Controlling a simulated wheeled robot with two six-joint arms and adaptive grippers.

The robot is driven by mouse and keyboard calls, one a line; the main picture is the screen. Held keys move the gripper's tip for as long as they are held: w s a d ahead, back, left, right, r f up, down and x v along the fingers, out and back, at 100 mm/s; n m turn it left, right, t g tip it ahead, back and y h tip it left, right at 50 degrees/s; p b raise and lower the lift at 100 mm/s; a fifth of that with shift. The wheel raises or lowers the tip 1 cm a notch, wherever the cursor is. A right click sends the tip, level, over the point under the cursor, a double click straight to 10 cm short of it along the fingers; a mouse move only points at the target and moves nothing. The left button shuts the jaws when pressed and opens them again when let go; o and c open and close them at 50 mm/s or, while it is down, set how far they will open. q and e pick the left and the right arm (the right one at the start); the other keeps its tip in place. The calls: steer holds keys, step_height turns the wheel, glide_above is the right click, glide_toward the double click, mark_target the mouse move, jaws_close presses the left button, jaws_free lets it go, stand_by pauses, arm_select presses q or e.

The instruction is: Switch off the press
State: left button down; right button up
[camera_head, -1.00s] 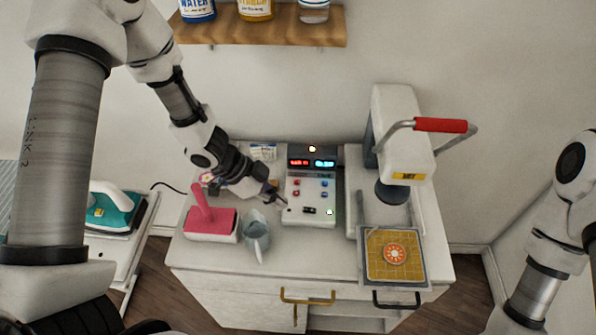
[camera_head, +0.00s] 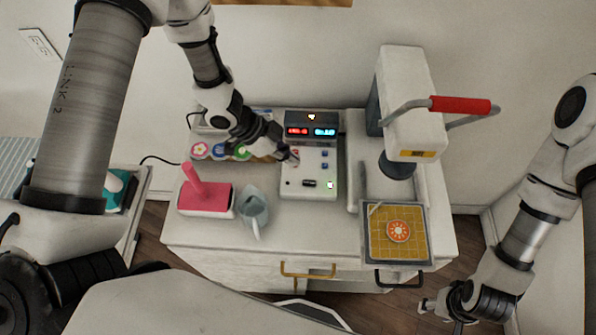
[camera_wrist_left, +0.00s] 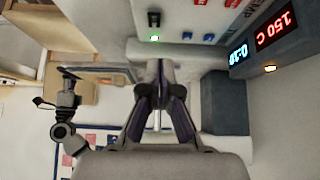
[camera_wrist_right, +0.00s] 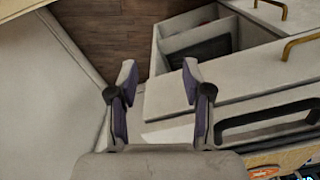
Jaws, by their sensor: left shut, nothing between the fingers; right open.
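The press (camera_head: 412,100) stands at the right of the cabinet top, its red-gripped lever raised. Its grey control box (camera_head: 312,129) has lit red and blue displays; the red one reads 150 C in the left wrist view (camera_wrist_left: 273,31). The panel has red and blue buttons, a black rocker switch (camera_head: 309,183) and a lit green lamp (camera_head: 331,184). The switch (camera_wrist_left: 154,19) and lamp (camera_wrist_left: 154,38) also show in the left wrist view. My left gripper (camera_head: 294,157) is shut and empty over the panel's upper left, partly hiding the red buttons. My right gripper (camera_wrist_right: 159,72) is open and empty, off the cabinet's front right.
A pink-topped block with a handle (camera_head: 206,198) and a grey jug (camera_head: 253,208) stand left of the box. Several coloured discs (camera_head: 221,151) lie behind them. A gold-coloured mat with an orange disc (camera_head: 398,231) lies below the press. A drawer (camera_wrist_right: 200,45) is open.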

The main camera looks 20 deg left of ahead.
mark_target(308, 180)
arm_select(q)
steer(key=x, duration=0.3)
steer(key=shift+s+d+f+p, duration=0.15)
steer(key=shift+s+d+p, duration=0.05)
steer(key=shift+d+p, duration=0.25)
steer(key=f, duration=0.2)
steer(key=a+f+p, duration=0.1)
steer(key=f, duration=0.1)
steer(key=shift+w+f, duration=0.15)
steer(key=shift+f, duration=0.05)
steer(key=shift+d, duration=0.15)
